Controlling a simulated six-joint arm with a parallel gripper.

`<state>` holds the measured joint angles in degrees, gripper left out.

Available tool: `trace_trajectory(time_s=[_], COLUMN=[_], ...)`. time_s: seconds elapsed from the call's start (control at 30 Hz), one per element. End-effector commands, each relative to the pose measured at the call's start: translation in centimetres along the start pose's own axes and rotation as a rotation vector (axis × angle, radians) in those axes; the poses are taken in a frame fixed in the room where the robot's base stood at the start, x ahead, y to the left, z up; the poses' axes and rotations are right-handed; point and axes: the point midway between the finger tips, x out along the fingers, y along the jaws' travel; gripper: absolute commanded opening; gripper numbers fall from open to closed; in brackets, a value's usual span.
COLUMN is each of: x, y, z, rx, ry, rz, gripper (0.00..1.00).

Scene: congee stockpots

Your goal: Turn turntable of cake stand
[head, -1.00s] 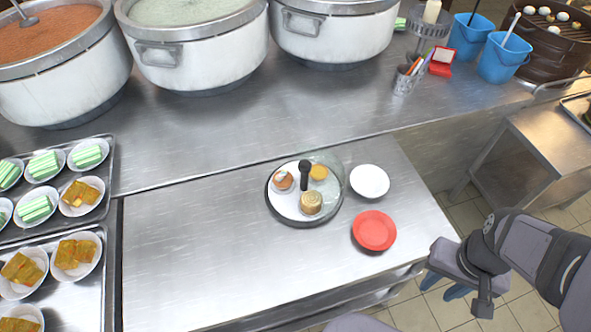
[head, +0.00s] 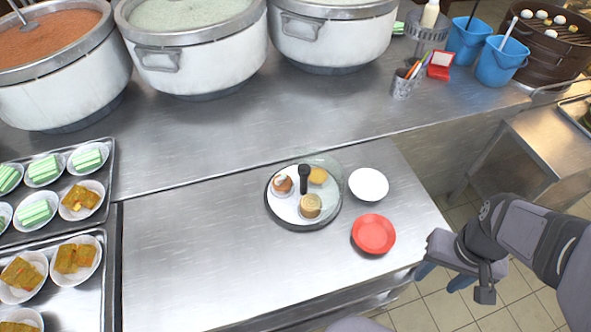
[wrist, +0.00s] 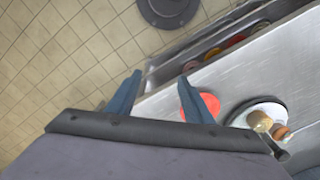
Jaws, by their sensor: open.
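The cake stand's turntable (head: 283,212) is a round white plate with a dark rim on the steel counter. It bears several small cakes around a black upright handle (head: 304,179), and a clear curved cover shows at its back right. My gripper (head: 442,279) is at the right, off the counter's front right edge and well apart from the stand. In the wrist view its two blue fingers (wrist: 158,95) are spread with nothing between them. The turntable also shows in the wrist view (wrist: 241,117) at the right, partly hidden by my gripper's body.
A white plate (head: 368,184) and a red plate (head: 373,234) lie right of the stand. Large pots (head: 195,50) line the back. Trays (head: 110,165) of filled dishes stand at left. Blue buckets (head: 502,62) stand at back right. The counter left of the stand is clear.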

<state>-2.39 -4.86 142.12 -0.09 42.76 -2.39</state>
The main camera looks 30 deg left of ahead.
Motion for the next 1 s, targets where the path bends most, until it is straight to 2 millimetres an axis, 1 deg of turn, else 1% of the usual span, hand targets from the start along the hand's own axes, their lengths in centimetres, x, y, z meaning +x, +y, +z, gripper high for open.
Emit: trace_trajectory(time_s=[0.03, 0.07, 0.17, 0.2, 0.27, 0.3, 0.37, 0.4, 0.47, 0.5, 0.57, 0.6, 0.63, 0.7, 0.8, 0.9, 1.0], x=[-0.7, -1.1, -2.4, -2.9, -3.7, -4.2, -4.8, -5.2, -5.7, -5.9, -6.2, -6.5, -6.5, -6.7, -6.8, -6.8, -6.7], y=[-0.6, -1.1, -3.1, -4.2, -6.1, -7.5, -9.8, -11.4, -14.0, -15.8, -18.6, -20.5, -22.0, -25.2, -29.2, -32.4, -34.6], z=[-1.3, -2.1, -5.4, -6.8, -8.9, -10.3, -12.1, -13.2, -14.7, -15.6, -16.6, -17.2, -17.5, -18.0, -18.2, -17.9, -17.6], rx=[-0.046, -0.08, -0.213, -0.275, -0.374, -0.442, -0.546, -0.614, -0.715, -0.783, -0.883, -0.95, -1.0, -1.11, -1.246, -1.355, -1.428], ry=[0.001, 0.001, 0.0, -0.001, -0.002, -0.002, -0.003, -0.002, -0.003, -0.003, -0.003, -0.004, -0.003, -0.004, -0.003, -0.002, -0.001], rz=[0.0, 0.0, 0.0, 0.0, 0.0, 0.0, 0.0, 0.0, 0.0, 0.0, 0.0, -0.001, -0.001, -0.001, -0.001, -0.001, 0.0], gripper=[0.47, 0.47, 0.47, 0.47, 0.47, 0.47, 0.47, 0.47, 0.47, 0.47, 0.47, 0.47, 0.47, 0.47, 0.47, 0.47, 0.47])
